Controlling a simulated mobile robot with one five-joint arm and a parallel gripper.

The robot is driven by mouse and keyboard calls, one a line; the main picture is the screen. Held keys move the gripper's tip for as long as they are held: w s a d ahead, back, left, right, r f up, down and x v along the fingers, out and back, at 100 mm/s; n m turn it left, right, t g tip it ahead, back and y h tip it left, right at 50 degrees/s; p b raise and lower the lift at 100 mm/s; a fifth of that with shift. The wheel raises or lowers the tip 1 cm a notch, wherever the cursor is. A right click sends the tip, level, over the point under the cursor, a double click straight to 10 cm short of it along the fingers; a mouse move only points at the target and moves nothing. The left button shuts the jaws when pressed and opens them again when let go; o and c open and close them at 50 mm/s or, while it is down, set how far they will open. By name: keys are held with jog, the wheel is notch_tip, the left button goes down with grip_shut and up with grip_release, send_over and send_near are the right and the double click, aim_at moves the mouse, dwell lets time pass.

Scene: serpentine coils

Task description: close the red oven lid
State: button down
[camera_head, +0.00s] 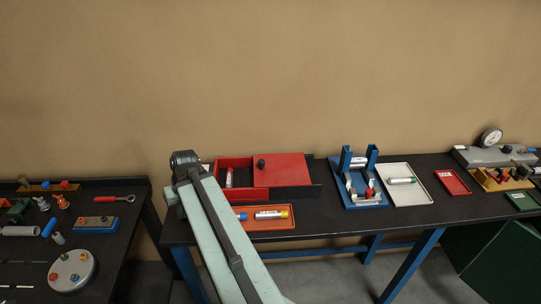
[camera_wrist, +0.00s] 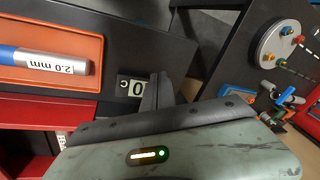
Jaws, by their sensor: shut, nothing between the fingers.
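The red oven (camera_head: 233,163) sits on the black bench in the head view. Its red lid (camera_head: 285,168) with a black knob (camera_head: 262,163) covers the right part. The left part is open, and a white-and-red tube (camera_head: 229,177) stands inside. In the wrist view, part of the red oven (camera_wrist: 30,112) shows at the lower left; its lid cannot be told apart there. My gripper (camera_wrist: 158,90) is shut and empty beside the orange tray, apart from the lid. In the head view my arm hides the gripper.
The orange tray (camera_head: 268,223) with tubes lies in front of the oven; it also shows in the wrist view (camera_wrist: 60,20). A blue rack (camera_head: 357,193) and a white tray (camera_head: 424,193) stand to the right. A gap separates the left table (camera_head: 100,260) from this bench.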

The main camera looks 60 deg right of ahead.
jog(key=s+d+r+m+t+p, duration=0.1)
jog(key=s+d+r+m, duration=0.2)
jog(key=d, duration=0.4)
jog(key=s+d+r+t+h+p, duration=0.1)
jog(key=s+d+r+p, duration=0.1)
jog(key=s+d, duration=0.4)
jog(key=s+d+r+m+t+p, duration=0.1)
jog(key=s+d+r+m, duration=0.15)
jog(key=d, duration=0.65)
jog(key=m+t+h+p, duration=0.1)
jog(key=m+h+p, duration=0.2)
send_near(271, 172)
jog(key=d+f+b, duration=0.1)
jog(key=b, duration=0.2)
jog(key=w+d+f+b, duration=0.1)
jog(key=b, duration=0.2)
jog(key=w+d+f+b, duration=0.1)
jog(key=f+b, duration=0.1)
jog(key=b, duration=0.1)
jog(key=shift+d+f, duration=0.1)
jog(key=shift+d, duration=0.05)
jog(key=shift+w+a+r+p, duration=0.2)
jog(key=shift+w+a+r, duration=0.1)
jog(key=shift+w, duration=0.3)
jog(key=shift+w+a+r+p, duration=0.15)
jog(key=shift+w+a+r, duration=0.15)
jog(key=shift+w, duration=0.35)
jog(key=shift+w+a, duration=0.1)
jog(key=shift+w, duration=0.35)
